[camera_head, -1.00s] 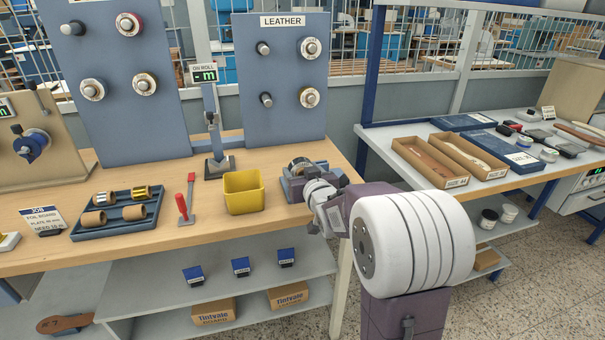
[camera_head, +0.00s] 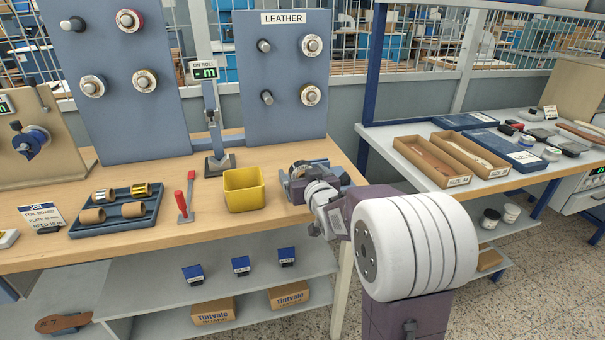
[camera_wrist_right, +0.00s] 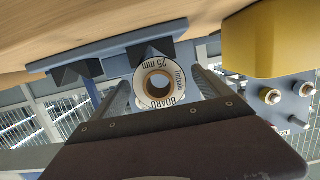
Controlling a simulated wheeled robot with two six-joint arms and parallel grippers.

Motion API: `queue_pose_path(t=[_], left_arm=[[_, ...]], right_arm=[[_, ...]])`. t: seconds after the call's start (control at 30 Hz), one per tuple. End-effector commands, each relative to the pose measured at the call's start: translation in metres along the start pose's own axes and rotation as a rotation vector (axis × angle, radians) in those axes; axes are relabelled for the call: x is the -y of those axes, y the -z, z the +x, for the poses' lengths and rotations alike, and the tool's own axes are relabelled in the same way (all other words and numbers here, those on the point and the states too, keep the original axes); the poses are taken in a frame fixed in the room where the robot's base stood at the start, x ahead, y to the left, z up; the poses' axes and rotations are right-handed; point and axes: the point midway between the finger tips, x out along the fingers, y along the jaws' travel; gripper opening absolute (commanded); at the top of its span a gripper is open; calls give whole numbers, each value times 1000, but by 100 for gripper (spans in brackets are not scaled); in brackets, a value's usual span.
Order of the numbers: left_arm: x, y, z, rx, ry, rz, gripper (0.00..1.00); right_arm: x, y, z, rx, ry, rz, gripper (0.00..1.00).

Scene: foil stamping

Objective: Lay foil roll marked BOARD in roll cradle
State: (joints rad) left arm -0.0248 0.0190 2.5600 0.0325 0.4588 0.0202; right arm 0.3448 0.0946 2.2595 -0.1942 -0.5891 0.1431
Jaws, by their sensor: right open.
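The foil roll marked BOARD (camera_wrist_right: 158,82) shows end-on in the right wrist view, with a white label reading BOARD and 25 mm around a brown core. It sits at the V-shaped support of the blue-grey roll cradle (camera_wrist_right: 118,50) and appears to rest in it. In the head view the cradle (camera_head: 284,186) is at the bench's right end, partly hidden by my right arm. My right gripper (camera_wrist_right: 163,88) is open, one finger on each side of the roll. Whether the fingers touch it is unclear. My left gripper is out of view.
A yellow bin (camera_head: 244,190) stands just left of the cradle. A red-handled tool (camera_head: 182,204) and a blue tray (camera_head: 118,218) with several rolls lie further left. The LEATHER peg board (camera_head: 284,80) rises behind. A side table (camera_head: 500,180) holds boxes.

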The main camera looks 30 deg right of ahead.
Motion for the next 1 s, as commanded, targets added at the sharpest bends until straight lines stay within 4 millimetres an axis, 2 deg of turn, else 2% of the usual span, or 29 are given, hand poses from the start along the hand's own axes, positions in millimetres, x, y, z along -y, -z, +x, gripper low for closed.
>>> queue_pose_path(t=[0.07,0.3,0.5,1.0], left_arm=[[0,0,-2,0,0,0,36],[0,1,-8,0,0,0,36],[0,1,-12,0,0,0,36],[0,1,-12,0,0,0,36]], right_arm=[[0,2,-9,-2,-1,0,88],[0,3,-59,-5,-1,0,88],[0,2,-86,-3,0,-1,88],[0,0,-89,-1,0,0,88]])
